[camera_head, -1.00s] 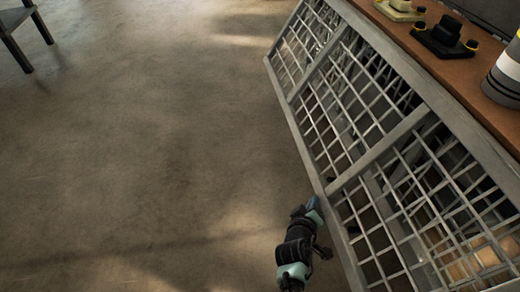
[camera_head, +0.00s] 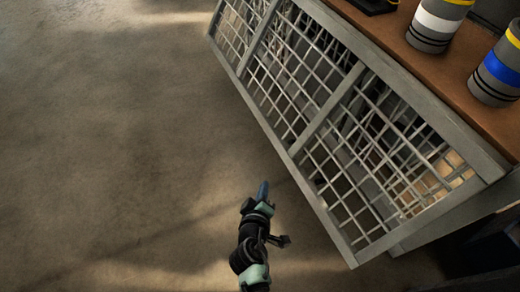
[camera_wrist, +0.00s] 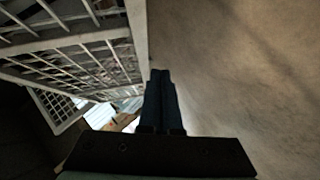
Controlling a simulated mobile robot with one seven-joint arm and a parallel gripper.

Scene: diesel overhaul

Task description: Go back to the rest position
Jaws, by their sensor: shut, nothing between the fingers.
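My gripper (camera_head: 263,190) is in the lower middle of the head view, over the bare floor and just left of the mesh-sided bench. In the wrist view my gripper (camera_wrist: 160,75) shows two dark blue fingers lying side by side, shut with nothing between them. The fingers are apart from the mesh frame.
The bench's grey mesh side (camera_head: 310,110) runs diagonally right of my arm; the mesh also shows at upper left in the wrist view (camera_wrist: 75,50). Striped cylinders (camera_head: 437,22) stand on the brown bench top (camera_head: 400,52). Open concrete floor (camera_head: 110,150) lies to the left.

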